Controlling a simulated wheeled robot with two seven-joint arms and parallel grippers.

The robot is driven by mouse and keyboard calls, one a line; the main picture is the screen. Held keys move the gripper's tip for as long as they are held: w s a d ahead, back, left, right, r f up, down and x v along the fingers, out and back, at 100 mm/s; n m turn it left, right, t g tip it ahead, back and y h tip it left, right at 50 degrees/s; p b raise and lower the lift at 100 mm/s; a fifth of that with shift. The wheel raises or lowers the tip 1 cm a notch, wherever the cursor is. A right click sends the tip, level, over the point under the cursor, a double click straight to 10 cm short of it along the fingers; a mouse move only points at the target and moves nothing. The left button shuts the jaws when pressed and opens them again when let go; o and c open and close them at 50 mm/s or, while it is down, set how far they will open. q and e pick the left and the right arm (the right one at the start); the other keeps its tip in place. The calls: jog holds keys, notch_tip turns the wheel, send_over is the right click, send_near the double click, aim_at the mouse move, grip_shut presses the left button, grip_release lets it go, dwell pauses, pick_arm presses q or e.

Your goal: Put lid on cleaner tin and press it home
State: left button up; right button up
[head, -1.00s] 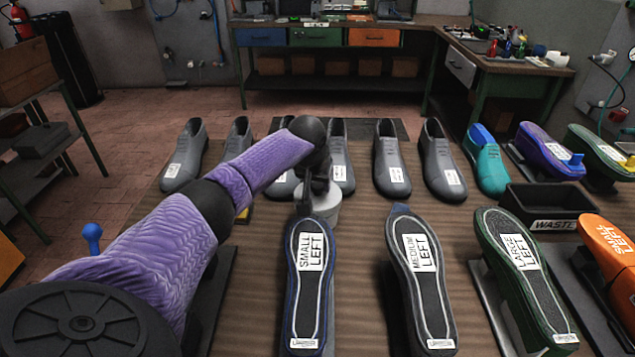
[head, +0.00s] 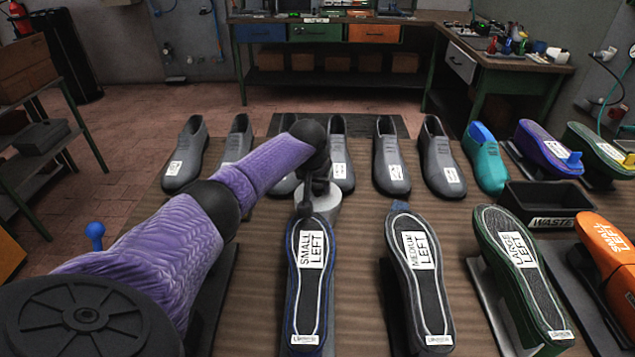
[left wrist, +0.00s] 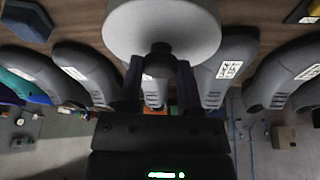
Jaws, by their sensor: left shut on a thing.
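My left gripper (head: 318,187) reaches in over the middle of the bench, behind the small left sole. In the left wrist view my left gripper (left wrist: 160,62) is shut on the dark knob of a round pale grey lid (left wrist: 160,22). In the head view a pale grey round body (head: 328,204) shows just below the gripper. It looks like the cleaner tin, perhaps with the lid at its top. My gripper and the sole partly hide it. I cannot tell whether the lid touches or sits level on the tin. My right gripper is not in view.
Soles on stands labelled small left (head: 312,275), medium left (head: 420,275) and large left (head: 520,270) stand close in front. A row of grey shoes (head: 392,160) stands behind. A black waste bin (head: 548,205) is at right.

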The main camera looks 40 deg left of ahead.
pick_arm(q)
jog(key=shift+f, duration=0.1)
jog(key=shift+f, duration=0.35)
dwell(0.4)
jog(key=shift+f, duration=0.7)
dwell(0.5)
jog(key=shift+f, duration=0.1)
dwell(0.8)
